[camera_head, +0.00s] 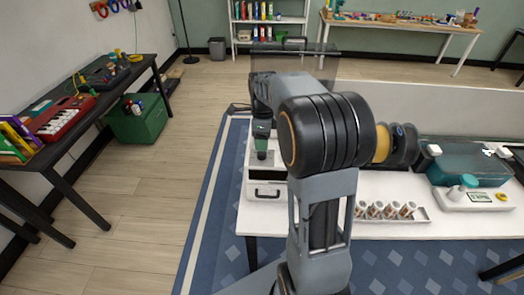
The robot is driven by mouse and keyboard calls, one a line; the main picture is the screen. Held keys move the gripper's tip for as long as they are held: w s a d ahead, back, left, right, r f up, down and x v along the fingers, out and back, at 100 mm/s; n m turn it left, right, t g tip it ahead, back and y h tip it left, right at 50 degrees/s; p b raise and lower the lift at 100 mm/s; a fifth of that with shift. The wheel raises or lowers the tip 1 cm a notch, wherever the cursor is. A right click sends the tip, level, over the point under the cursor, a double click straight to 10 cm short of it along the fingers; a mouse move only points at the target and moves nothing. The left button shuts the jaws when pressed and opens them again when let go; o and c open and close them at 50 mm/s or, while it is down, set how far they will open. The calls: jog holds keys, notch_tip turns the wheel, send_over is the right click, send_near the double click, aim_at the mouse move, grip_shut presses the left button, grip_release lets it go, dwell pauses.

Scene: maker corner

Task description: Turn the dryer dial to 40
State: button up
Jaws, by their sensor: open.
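A low unit with a teal see-through lid (465,158) stands on the right of the white table and looks like the dryer. A white panel (458,202) at its front carries a pale round knob with a teal part (468,182), which may be the dial, and a small display (481,197). The knob's setting and the display's figures are too small to read. My arm rises in the middle of the view and reaches away to the left of the dryer. I cannot make out my gripper; the arm's far end is partly hidden.
A white tray of small cylinders (420,214) lies between my arm and the dryer. Spools (402,145) stand behind it. A white drawer unit (265,187) is at the table's left end.

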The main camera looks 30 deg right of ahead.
aim_at(262, 155)
jog(key=shift+s+a+f, duration=0.1)
jog(key=shift+f, duration=2.55)
jog(key=shift+c, duration=0.2)
jog(key=c, duration=0.9)
